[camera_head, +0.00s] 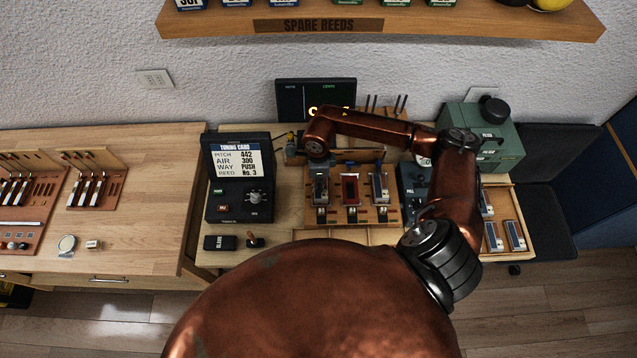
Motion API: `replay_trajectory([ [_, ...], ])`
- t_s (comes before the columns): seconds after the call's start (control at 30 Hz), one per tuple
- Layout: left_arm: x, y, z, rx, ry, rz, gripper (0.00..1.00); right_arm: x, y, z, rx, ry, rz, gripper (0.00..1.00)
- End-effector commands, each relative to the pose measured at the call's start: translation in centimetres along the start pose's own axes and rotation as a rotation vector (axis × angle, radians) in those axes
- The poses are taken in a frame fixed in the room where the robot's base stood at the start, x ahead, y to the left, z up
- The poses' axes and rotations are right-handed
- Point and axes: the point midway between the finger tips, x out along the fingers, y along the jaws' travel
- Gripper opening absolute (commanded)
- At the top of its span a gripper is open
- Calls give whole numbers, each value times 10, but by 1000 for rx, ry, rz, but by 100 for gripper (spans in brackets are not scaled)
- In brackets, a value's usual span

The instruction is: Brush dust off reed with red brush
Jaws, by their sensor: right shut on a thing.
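My right arm comes in from the lower right and bends left over the bench. Its wrist is above the rear of a wooden stand (332,216), and my right gripper (316,158) points down there. The gripper is small and mostly covered by the wrist. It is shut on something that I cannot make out. Three reed holders stand side by side on the stand: a grey left one (320,186), a red-faced middle one (350,188) and a grey right one (380,187). I cannot make out a red brush or any dust. My left gripper is not in view.
A black tuning-card box (237,180) stands left of the stand. A black case (220,242) and a small dark brown-handled piece (254,240) lie before it. A dark display (316,92) is behind, a green machine (490,140) at right. The left bench (150,190) has bare room.

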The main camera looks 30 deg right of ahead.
Motion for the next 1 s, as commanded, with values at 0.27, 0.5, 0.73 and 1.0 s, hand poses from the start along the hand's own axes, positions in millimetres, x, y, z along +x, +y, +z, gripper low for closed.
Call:
replay_trajectory([
  [0.27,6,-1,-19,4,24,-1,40,1,8,12,13,0,-1,0],
  [0.5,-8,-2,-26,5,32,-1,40,-32,7,15,9,0,-2,0],
  [0.73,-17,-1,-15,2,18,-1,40,-52,8,15,7,1,-1,0],
  [1.0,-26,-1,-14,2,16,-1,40,-76,8,14,9,0,-1,0],
])
